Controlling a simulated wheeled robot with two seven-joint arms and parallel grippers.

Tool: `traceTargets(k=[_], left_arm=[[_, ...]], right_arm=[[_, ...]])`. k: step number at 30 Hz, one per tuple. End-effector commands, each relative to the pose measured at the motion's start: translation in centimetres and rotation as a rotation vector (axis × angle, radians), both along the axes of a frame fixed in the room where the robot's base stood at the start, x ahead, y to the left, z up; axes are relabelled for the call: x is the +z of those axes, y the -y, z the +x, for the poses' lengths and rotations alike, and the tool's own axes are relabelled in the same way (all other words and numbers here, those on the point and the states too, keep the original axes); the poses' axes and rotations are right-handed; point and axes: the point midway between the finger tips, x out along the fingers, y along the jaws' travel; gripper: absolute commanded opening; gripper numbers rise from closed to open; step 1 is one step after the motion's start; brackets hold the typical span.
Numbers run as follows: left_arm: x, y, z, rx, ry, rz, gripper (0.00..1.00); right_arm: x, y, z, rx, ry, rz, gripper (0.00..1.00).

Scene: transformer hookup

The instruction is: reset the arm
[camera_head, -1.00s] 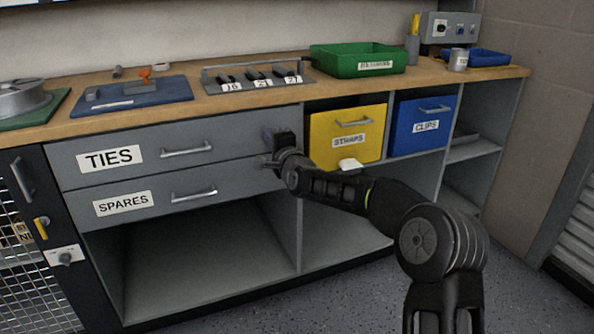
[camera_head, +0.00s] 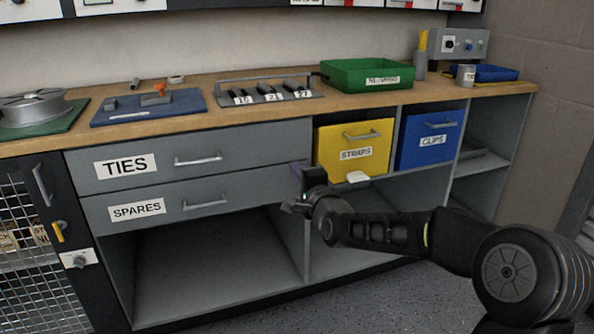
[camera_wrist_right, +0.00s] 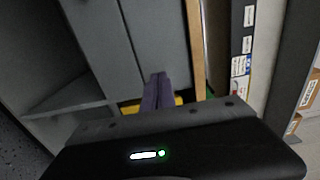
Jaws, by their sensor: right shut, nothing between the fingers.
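My right gripper (camera_head: 297,182) is in front of the workbench, just left of the yellow STRAPS bin and near the right end of the SPARES drawer. Its arm comes in from the lower right. In the right wrist view its purple fingers (camera_wrist_right: 158,92) are together with nothing between them. Grey drawer fronts show beyond them, and a bit of yellow shows behind the fingers. Whether the fingers touch the cabinet cannot be told. My left gripper is not in either view.
The TIES drawer (camera_head: 240,150) and SPARES drawer (camera_head: 250,188) are shut. The yellow STRAPS bin (camera_head: 381,157) and blue CLIPS bin (camera_head: 445,152) sit right of them. A green bin (camera_head: 340,75), a tool rack (camera_head: 235,82) and a blue mat (camera_head: 185,101) stand on the benchtop. Open shelves lie below.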

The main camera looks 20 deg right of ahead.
Motion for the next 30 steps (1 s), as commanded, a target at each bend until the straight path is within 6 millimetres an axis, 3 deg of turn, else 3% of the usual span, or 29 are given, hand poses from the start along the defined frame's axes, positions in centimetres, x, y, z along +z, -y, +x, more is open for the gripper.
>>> traceTargets(k=[14,20,23,26,30], left_arm=[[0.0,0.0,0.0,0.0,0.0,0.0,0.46],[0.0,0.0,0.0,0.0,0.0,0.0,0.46],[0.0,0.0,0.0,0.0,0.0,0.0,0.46],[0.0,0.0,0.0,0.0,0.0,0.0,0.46],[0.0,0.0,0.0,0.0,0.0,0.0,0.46]], right_arm=[[0.0,0.0,0.0,0.0,0.0,-0.013,0.0],[-1.3,-0.4,-0.2,0.014,-0.033,-0.215,0.0],[-6.9,-1.3,-1.4,0.059,-0.137,-0.398,0.0],[-14.0,-3.0,-3.1,0.14,-0.258,-0.542,0.0],[-24.4,-6.2,-7.4,0.305,-0.425,-0.709,0.0]])
